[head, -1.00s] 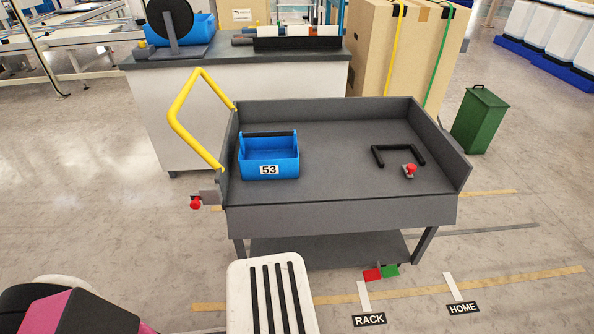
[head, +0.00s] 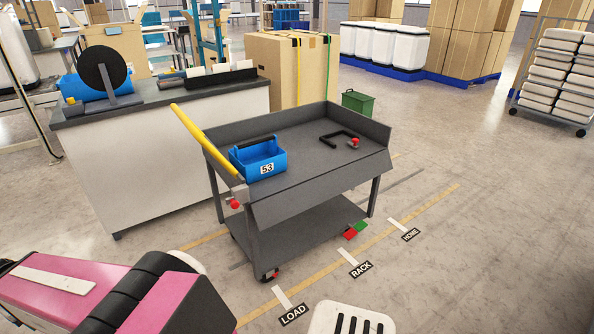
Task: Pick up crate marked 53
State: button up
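The blue crate marked 53 (head: 262,169) has a black bar handle across its top and a white number label on its front. It stands upright at the left end of the grey cart's top tray (head: 285,197). My pink and black arm shows at the lower left, well short of the cart. My gripper is not visible in this view.
A black bracket and a red knob (head: 354,142) lie on the tray's right side. The cart has a yellow handle (head: 205,142) at its left. A workbench (head: 170,150) stands close behind. Floor labels LOAD, RACK (head: 361,269) and HOME run along a yellow line; the right floor is clear.

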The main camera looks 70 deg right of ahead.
aim_at(258, 160)
jog(key=i+z, duration=0.1)
jog(key=z, duration=0.4)
jog(key=i+j+z, duration=0.1)
jog(key=z, duration=0.35)
jog(key=i+j+z, duration=0.1)
jog(key=z, duration=0.4)
jog(key=j+z, duration=0.1)
jog(key=z, duration=0.4)
jog(key=i+j+z, duration=0.1)
jog(key=z, duration=0.35)
jog(key=j+z, duration=0.45)
jog(key=i+j+z, duration=0.1)
jog(key=z, duration=0.3)
jog(key=k+l, duration=0.15)
jog(key=l, duration=0.2)
jog(key=k+l, duration=0.15)
jog(key=l, duration=0.2)
